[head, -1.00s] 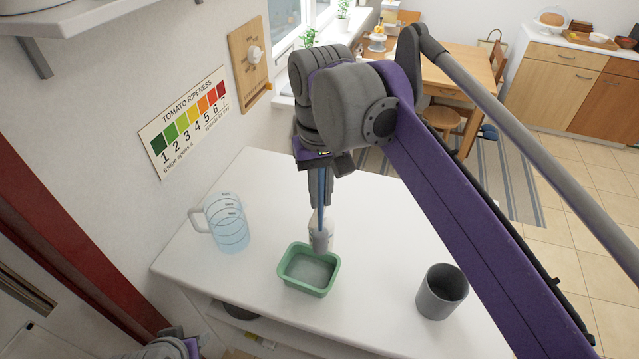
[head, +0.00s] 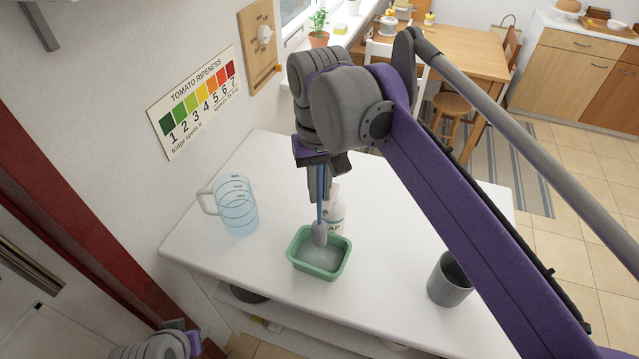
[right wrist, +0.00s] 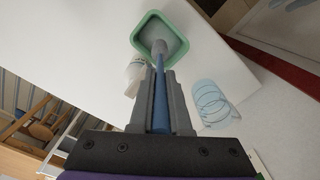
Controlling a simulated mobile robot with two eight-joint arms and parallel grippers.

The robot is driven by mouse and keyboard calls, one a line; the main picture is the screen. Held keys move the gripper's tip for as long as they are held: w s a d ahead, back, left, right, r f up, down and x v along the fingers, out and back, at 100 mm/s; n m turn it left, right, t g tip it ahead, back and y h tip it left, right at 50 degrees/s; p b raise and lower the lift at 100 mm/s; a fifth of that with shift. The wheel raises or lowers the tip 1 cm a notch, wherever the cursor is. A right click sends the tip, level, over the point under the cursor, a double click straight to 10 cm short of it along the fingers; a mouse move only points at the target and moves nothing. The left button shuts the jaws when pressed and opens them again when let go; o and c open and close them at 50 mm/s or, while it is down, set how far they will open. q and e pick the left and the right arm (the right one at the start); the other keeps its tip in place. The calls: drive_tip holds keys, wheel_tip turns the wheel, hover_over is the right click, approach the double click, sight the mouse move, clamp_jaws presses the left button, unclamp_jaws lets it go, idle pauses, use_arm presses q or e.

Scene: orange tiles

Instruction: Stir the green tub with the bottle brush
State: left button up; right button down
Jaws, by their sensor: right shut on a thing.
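The green tub (head: 293,260) stands on the white counter and holds a greyish, liquid-looking content. My right gripper (head: 319,200) is above its far side, shut on the bottle brush, which points down. The brush has a blue handle (right wrist: 160,100) and a grey head (head: 320,235). In the right wrist view the head lies within the opening of the tub (right wrist: 181,53). How deep the head sits, and whether it touches the content, I cannot tell. Part of my left arm shows at the bottom left, but its fingers cannot be made out.
A white soap bottle (head: 337,213) stands close behind the tub, partly hidden by the gripper and brush. A clear measuring jug (head: 238,208) is at the left, and a grey cup (head: 447,285) at the right. The counter between tub and cup is clear.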

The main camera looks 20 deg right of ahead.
sight(319, 224)
drive_tip(key=shift+f+b, duration=0.35)
drive_tip(key=shift+f, duration=0.55)
drive_tip(key=shift+f+b, duration=1.35)
drive_tip(key=shift+f, duration=1.65)
use_arm(q)
drive_tip(key=f, duration=0.1)
drive_tip(key=s+f, duration=0.1)
drive_tip(key=f, duration=0.3)
drive_tip(key=shift+s, duration=0.4)
